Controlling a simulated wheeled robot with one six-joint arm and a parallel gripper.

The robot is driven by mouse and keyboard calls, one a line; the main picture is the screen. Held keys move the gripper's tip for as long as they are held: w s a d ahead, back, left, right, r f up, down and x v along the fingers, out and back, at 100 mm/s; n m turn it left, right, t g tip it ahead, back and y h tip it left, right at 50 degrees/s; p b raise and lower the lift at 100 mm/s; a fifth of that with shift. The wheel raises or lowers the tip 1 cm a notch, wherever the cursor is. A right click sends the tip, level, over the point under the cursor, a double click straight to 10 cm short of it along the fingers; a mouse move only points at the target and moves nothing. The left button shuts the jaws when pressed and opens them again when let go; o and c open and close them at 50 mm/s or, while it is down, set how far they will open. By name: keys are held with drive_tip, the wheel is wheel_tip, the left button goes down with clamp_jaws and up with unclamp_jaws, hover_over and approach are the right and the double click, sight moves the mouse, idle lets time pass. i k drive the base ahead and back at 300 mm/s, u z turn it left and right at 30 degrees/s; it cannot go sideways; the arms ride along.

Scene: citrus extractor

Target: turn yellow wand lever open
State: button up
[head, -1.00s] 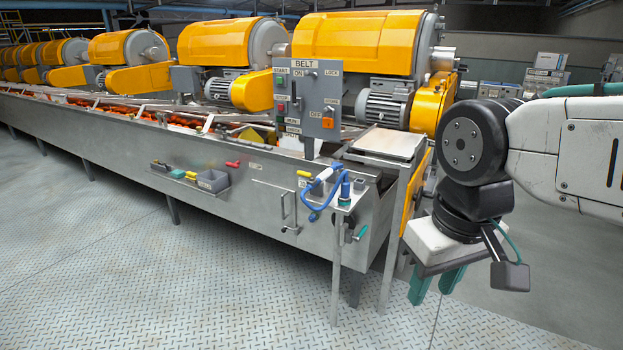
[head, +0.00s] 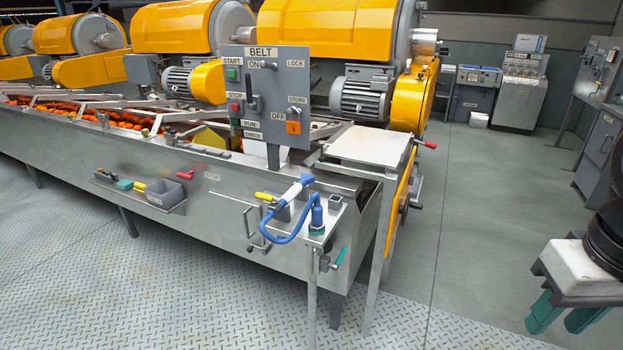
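A small lever with a yellow handle (head: 266,196) sticks out of the trough's front side, just left of the wand. It lies roughly level. The wand (head: 292,191), white with blue ends, rests on a small metal stand, and its blue hose loops below. My gripper (head: 564,314) is at the lower right edge, far to the right of the lever. Its two green fingers point down and stand apart with nothing between them. Most of my arm is out of frame.
A grey BELT control panel (head: 263,98) rises behind the wand. A red lever (head: 191,171) and a small parts tray (head: 140,196) are on the trough to the left. A green-handled valve (head: 339,257) sits below the stand. The floor (head: 470,210) between trough and gripper is clear.

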sight(262, 196)
drive_tip(key=z, duration=0.05)
drive_tip(key=i, duration=0.65)
drive_tip(key=u, duration=0.7)
drive_tip(key=i, duration=0.45)
drive_tip(key=u, duration=0.45)
